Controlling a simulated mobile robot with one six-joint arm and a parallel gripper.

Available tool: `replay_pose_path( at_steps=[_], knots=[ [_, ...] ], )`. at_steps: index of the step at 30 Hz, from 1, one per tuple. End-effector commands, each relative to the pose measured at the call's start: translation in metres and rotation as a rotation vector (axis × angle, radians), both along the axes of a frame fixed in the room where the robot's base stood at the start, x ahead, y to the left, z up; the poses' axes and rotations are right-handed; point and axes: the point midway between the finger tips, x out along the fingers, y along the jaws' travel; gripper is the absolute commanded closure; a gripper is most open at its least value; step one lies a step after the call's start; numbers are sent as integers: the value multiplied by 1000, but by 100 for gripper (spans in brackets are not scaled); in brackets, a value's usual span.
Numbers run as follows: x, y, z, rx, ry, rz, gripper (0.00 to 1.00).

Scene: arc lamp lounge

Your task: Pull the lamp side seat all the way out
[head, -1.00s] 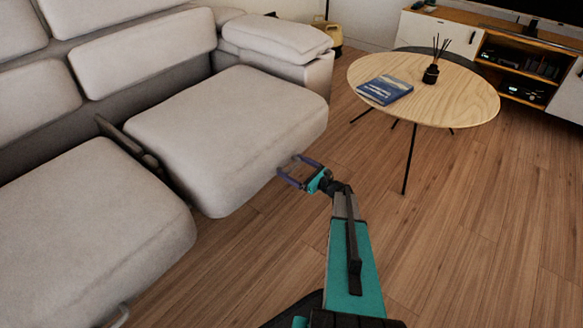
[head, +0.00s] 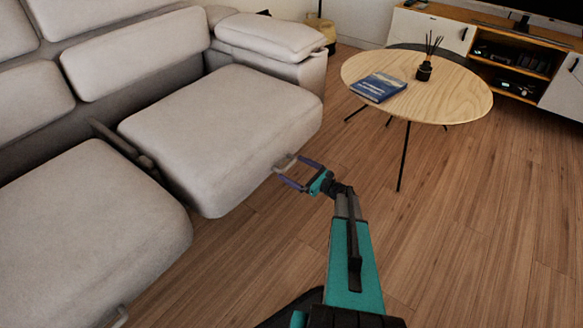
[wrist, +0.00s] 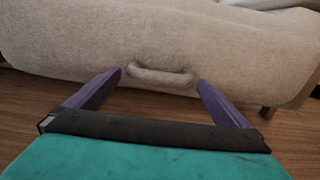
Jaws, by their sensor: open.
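The lamp side seat (head: 220,130) is the light grey cushion beside the sofa's far armrest, with a gap between its rear edge and the backrest. A small pull handle is on its front face; it shows in the head view (head: 284,160) and in the wrist view (wrist: 160,78). My gripper (head: 288,165) is open in front of that face. In the wrist view, my gripper (wrist: 160,76) has its purple fingers spread to the left and right of the handle, with the handle between the tips. I cannot tell whether any finger touches it.
A near seat (head: 90,235) lies to the left, with a dark gap between the two seats. A round wooden table (head: 445,95) on thin black legs holds a blue book (head: 379,87) and a reed diffuser (head: 425,70). Wood floor (head: 460,240) is clear at right.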

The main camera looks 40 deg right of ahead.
Motion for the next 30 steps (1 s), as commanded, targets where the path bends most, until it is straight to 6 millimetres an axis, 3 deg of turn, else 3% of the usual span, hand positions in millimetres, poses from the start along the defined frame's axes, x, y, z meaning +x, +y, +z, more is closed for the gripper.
replay_pose_path(
  at_steps=[18, 24, 30],
  knots=[
    [-92, -31, 1, 1, 1, -6, 0],
    [-108, -37, 0, 1, 1, -5, 0],
    [-113, -38, -1, 1, 1, -5, 0]
  ],
)
